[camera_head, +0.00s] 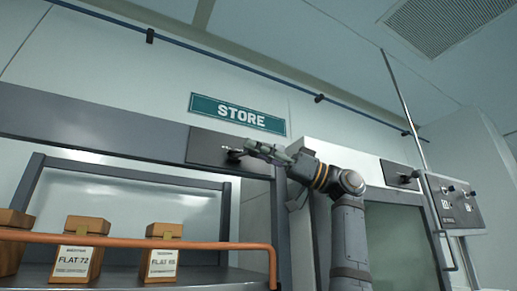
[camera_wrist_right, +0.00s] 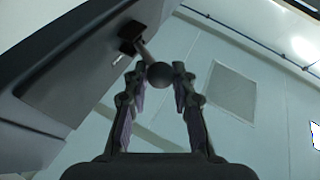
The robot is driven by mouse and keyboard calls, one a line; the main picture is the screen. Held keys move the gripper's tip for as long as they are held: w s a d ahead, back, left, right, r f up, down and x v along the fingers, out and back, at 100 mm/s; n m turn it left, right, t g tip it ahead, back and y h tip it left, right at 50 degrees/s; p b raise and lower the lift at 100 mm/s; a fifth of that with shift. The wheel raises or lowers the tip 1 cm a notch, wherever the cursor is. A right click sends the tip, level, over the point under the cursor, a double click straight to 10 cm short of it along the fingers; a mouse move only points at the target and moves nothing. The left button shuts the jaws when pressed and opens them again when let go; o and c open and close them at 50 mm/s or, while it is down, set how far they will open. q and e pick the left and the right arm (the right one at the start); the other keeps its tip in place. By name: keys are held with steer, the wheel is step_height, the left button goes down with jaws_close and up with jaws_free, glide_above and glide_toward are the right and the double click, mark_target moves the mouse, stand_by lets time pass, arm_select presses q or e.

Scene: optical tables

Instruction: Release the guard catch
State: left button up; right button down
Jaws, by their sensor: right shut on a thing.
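The guard catch is a short lever with a dark ball knob (camera_wrist_right: 159,75) on a black mount (camera_wrist_right: 130,37), fixed to a dark panel (camera_head: 205,147) under the STORE sign. In the head view only a little of it shows beside my fingers. My right gripper (camera_head: 250,149) reaches it from the right. In the right wrist view the fingertips (camera_wrist_right: 156,73) are closed on both sides of the ball knob. My left gripper is not in view.
An orange rail (camera_head: 130,241) crosses in front of the shelf, where several brown boxes labelled FLAT (camera_head: 80,247) stand. To the right are a cabinet with a grey window (camera_head: 400,240) and a control box with knobs (camera_head: 455,203). A blue pipe runs along the wall above.

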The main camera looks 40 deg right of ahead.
steer(key=shift+w+a+f, duration=0.1)
steer(key=shift+w+f, duration=0.05)
steer(key=shift+f, duration=0.1)
steer(key=c, duration=1.5)
jaws_free()
steer(key=o, duration=0.4)
steer(key=shift+a, duration=0.1)
steer(key=shift+w+a+r, duration=0.1)
steer(key=shift+w, duration=0.2)
steer(key=v, duration=1.2)
steer(key=shift+r, duration=0.15)
